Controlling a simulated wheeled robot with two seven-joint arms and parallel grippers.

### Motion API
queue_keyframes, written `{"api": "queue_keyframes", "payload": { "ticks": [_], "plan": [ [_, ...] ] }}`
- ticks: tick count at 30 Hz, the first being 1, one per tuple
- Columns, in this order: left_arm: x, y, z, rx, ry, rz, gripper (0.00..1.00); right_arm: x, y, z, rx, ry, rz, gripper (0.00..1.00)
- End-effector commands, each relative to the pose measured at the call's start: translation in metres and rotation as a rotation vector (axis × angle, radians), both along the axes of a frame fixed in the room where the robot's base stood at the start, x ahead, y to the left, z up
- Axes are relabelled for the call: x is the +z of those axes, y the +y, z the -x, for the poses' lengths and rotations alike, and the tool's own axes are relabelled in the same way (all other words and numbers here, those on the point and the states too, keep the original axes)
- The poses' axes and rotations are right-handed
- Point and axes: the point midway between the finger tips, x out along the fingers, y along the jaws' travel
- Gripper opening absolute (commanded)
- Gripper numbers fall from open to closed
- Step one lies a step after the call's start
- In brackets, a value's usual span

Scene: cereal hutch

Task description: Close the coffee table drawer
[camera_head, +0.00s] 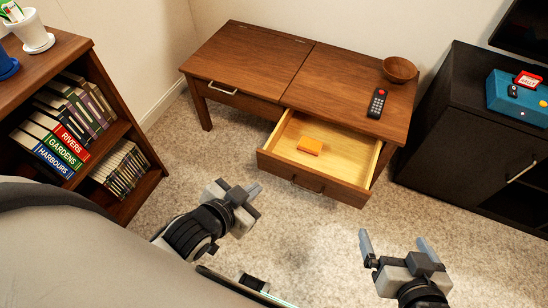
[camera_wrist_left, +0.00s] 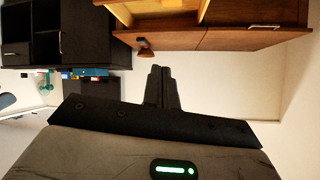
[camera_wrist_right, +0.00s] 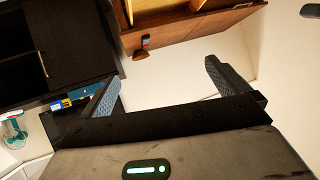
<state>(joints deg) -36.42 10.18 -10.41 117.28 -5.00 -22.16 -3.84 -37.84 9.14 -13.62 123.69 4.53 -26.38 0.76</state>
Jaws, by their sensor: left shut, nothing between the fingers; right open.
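The wooden coffee table (camera_head: 253,62) stands against the back wall. Its right drawer (camera_head: 312,184) is pulled well out toward me, with a dark handle on its front and an orange block (camera_head: 310,146) inside. My left gripper (camera_head: 251,190) is shut and empty, in front of and to the left of the drawer front, apart from it. My right gripper (camera_head: 395,240) is open and empty, in front of and to the right of the drawer, also apart. Both fingers show in the left wrist view (camera_wrist_left: 161,86), close together, and in the right wrist view (camera_wrist_right: 160,84), wide apart.
A bookshelf (camera_head: 137,140) with books stands at the left. A black cabinet (camera_head: 460,140) stands right of the table, with a blue box (camera_head: 515,98) on top. A remote (camera_head: 377,103) and a wooden bowl (camera_head: 399,69) lie on the table. Carpet (camera_head: 310,235) before the drawer is clear.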

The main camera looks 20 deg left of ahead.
Motion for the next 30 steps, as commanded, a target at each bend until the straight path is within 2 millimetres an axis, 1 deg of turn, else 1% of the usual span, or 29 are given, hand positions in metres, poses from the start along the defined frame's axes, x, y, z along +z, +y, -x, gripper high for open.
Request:
{"api": "queue_keyframes", "payload": {
  "ticks": [1,2,3,5,6,9,12,15,19,23,26,30],
  "plan": [
    [-0.048,0.014,-0.009,-0.028,-0.038,-0.103,0.00,-0.033,0.005,-0.004,0.009,-0.021,-0.021,1.00],
    [-0.064,0.023,-0.015,-0.049,-0.063,-0.173,0.00,-0.040,0.009,-0.006,0.018,-0.034,-0.035,1.00],
    [-0.085,0.034,-0.023,-0.078,-0.099,-0.270,0.00,-0.050,0.015,-0.009,0.027,-0.051,-0.055,1.00],
    [-0.114,0.051,-0.035,-0.127,-0.151,-0.419,0.00,-0.064,0.021,-0.011,0.041,-0.076,-0.085,1.00],
    [-0.132,0.062,-0.043,-0.161,-0.183,-0.516,0.00,-0.071,0.025,-0.013,0.048,-0.092,-0.107,1.00],
    [-0.170,0.084,-0.060,-0.246,-0.252,-0.745,0.00,-0.087,0.034,-0.015,0.067,-0.129,-0.156,1.00],
    [-0.199,0.103,-0.074,-0.321,-0.300,-0.934,0.00,-0.098,0.041,-0.015,0.085,-0.158,-0.195,1.00],
    [-0.218,0.116,-0.083,-0.381,-0.330,-1.074,0.00,-0.103,0.047,-0.015,0.102,-0.179,-0.225,1.00],
    [-0.229,0.125,-0.089,-0.425,-0.350,-1.175,0.00,-0.105,0.051,-0.014,0.113,-0.194,-0.248,1.00],
    [-0.232,0.127,-0.097,-0.440,-0.357,-1.205,0.00,-0.102,0.052,-0.014,0.117,-0.200,-0.262,1.00],
    [-0.234,0.127,-0.109,-0.439,-0.357,-1.206,0.00,-0.101,0.053,-0.014,0.115,-0.203,-0.277,1.00],
    [-0.244,0.126,-0.136,-0.438,-0.357,-1.206,0.00,-0.101,0.055,-0.015,0.114,-0.210,-0.315,1.00]
  ]
}}
